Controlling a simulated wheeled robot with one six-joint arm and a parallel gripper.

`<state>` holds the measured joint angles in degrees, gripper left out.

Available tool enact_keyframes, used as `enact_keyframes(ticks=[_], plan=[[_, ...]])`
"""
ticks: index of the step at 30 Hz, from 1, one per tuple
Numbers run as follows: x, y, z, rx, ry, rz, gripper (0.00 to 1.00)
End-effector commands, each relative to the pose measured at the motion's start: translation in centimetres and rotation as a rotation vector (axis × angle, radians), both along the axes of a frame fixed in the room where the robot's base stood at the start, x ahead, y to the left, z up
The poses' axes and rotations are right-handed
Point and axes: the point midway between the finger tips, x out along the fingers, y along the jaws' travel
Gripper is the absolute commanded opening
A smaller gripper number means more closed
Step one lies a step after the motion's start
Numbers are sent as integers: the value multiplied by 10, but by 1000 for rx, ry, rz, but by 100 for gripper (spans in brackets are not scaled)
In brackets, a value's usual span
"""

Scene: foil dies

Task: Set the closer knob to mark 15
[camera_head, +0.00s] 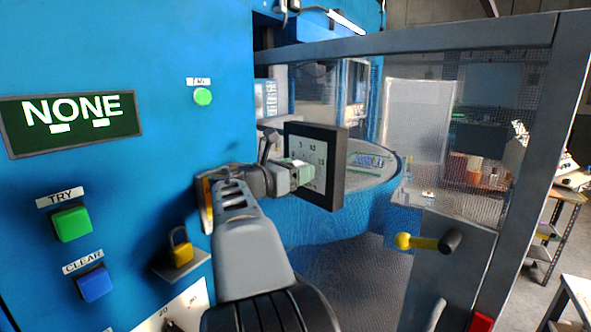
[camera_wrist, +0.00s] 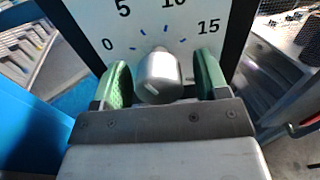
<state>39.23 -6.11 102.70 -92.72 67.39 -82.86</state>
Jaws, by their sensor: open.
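A silver round knob (camera_wrist: 158,75) sits on a white dial plate (camera_wrist: 92,18) with blue ticks and the numbers 0, 5, 10 and 15. A small pale line shows low on the knob; I cannot tell which mark it is set to. My gripper (camera_wrist: 161,76) is open, with one green finger on each side of the knob and a gap visible at each side. In the head view my gripper (camera_head: 302,174) is at the face of the black-framed dial box (camera_head: 338,170), hiding the knob and part of the scale.
Another dial plate (camera_head: 188,307) with a partly cut-off knob is at the lower left. The blue panel carries a green TRY button (camera_head: 72,222), a blue CLEAR button (camera_head: 95,283) and a yellow padlock (camera_head: 180,247). A mesh guard door (camera_head: 470,240) with a handle (camera_head: 428,242) stands right.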

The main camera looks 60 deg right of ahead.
Motion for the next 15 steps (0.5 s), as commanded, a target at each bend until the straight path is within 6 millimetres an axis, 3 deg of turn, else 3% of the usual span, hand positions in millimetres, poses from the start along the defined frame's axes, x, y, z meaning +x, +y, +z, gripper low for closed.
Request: enact_keyframes(ticks=[4, 15], plan=[[0, 0, 0, 0, 0, 0, 66], [0, 0, 0, 0, 0, 0, 30]])
